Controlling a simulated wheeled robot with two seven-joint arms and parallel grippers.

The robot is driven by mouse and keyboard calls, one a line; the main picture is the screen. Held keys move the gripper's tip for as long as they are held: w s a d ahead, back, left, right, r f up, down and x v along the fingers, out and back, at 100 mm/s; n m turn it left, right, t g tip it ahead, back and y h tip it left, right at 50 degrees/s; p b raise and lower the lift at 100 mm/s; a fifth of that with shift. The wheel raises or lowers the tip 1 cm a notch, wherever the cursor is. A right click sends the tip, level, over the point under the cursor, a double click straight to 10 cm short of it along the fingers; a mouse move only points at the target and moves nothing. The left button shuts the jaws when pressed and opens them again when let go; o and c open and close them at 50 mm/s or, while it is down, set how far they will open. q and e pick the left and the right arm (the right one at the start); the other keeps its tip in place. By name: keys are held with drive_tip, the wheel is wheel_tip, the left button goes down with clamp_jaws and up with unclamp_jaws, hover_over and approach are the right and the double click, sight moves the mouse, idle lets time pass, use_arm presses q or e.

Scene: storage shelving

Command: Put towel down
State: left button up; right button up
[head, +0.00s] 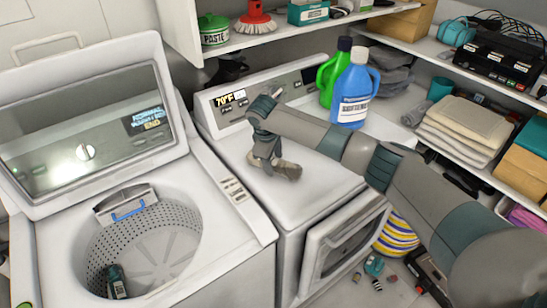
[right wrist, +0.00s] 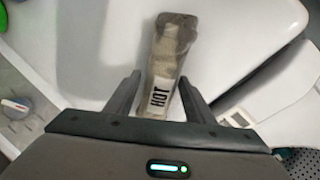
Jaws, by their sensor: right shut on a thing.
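My right gripper (head: 264,158) points down over the white top of the front-loading dryer (head: 313,178). It is shut on a small grey-beige towel (head: 288,170). One end sticks out beyond the fingertips. The towel is at or just above the dryer top; I cannot tell if it touches. My left gripper is not in view.
An open top-loading washer (head: 225,222) stands left, with a dark bottle (head: 117,283) in its drum. Blue (head: 352,95) and green (head: 326,85) detergent bottles stand behind my right arm. Folded towels (head: 467,125) lie on the right shelf. The dryer top around the gripper is clear.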

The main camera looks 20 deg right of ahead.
drive_tip(key=shift+f, duration=0.1)
drive_tip(key=o, duration=1.2)
drive_tip(key=shift+b+v, duration=0.4)
drive_tip(key=shift+v, duration=0.4)
drive_tip(key=b+v, duration=0.3)
drive_tip(key=v, duration=0.7)
drive_tip(key=shift+r, duration=0.25)
